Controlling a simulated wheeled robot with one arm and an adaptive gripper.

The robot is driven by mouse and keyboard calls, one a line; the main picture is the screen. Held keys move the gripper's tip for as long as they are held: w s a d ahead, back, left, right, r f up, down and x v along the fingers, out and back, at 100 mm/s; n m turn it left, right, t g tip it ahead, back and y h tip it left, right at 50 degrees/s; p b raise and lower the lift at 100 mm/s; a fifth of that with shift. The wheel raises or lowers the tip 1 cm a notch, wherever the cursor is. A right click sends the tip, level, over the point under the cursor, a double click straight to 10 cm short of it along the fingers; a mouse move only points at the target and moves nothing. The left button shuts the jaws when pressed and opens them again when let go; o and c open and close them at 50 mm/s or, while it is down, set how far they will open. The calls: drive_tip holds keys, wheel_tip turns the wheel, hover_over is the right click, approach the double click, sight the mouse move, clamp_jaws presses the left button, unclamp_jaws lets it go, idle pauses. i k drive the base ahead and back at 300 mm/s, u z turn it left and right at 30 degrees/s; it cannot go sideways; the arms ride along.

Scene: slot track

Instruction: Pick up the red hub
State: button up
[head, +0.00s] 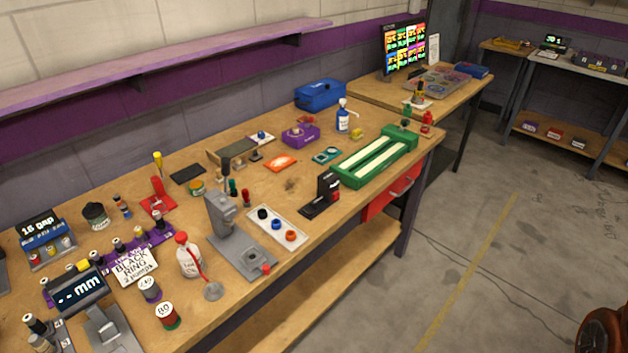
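A white tray (279,240) on the near side of the wooden workbench holds three small round parts in a row: a black one (262,214), a blue one (276,224) and an orange-red one (290,236). The orange-red part looks ring-like, with a dark centre, and lies nearest the bench's front edge. A small red piece (266,268) also shows on the base of the grey press (226,222), left of the tray. I cannot tell for sure which of these is the red hub. My gripper is not in view.
A black-and-red device (326,190) and a green track (375,160) stand right of the tray. A red-capped bottle (188,256) stands left of the press. Open floor (480,250) lies right of the workbench (345,225).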

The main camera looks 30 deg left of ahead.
sight(245, 195)
drive_tip(key=z, duration=0.1)
drive_tip(key=i, duration=1.45)
drive_tip(key=u, duration=3.85)
drive_tip(key=i, duration=0.5)
drive_tip(key=z, duration=0.1)
